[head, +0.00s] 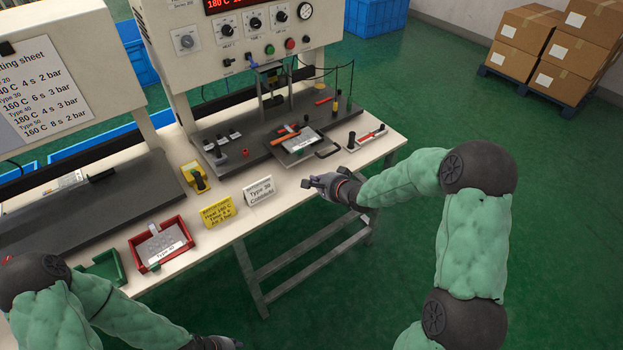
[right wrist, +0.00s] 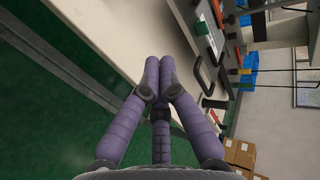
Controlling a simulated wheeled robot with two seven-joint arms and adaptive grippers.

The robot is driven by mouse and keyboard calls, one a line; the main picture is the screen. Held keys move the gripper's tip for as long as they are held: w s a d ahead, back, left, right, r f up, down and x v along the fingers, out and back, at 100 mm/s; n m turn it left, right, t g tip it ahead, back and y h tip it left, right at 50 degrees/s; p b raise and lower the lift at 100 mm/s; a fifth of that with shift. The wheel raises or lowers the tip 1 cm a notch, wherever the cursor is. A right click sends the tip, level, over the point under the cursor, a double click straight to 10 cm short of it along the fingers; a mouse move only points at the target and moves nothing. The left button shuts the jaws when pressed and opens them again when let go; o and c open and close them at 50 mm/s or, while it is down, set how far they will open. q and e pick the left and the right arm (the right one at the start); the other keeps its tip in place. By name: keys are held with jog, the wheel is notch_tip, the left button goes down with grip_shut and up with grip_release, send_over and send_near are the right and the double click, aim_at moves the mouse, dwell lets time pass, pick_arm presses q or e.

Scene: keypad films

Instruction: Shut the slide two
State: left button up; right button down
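Slide two looks to be the flat slide (head: 283,155) at the right-hand press, with a pale labelled plate (head: 301,141) on it. It stands out toward the table's front, with its black loop handle (head: 328,150) beyond the dark press base. The handle also shows in the right wrist view (right wrist: 202,78). My right gripper (head: 310,183) is at the table's front edge, in front of the handle and apart from it. In the right wrist view its purple fingers (right wrist: 160,62) come together, empty. My left gripper (head: 222,344) is at the bottom edge, partly cut off.
A white sign (head: 258,191), a yellow sign (head: 217,212) and a yellow-black device (head: 195,177) stand left of my right gripper. A red tray (head: 160,264) and a green tray (head: 103,268) lie farther left. A red-handled clamp (head: 369,138) is right of the slide.

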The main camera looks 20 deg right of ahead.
jog(key=b+x, duration=0.2)
jog(key=x, duration=0.6)
jog(key=shift+a+f, duration=0.1)
jog(key=shift+f, duration=0.05)
jog(key=shift+w+a+b, duration=0.25)
jog(key=shift+w+b, duration=0.3)
jog(key=shift+w, duration=0.65)
jog(key=shift+w+a, duration=0.2)
jog(key=shift+w, duration=0.6)
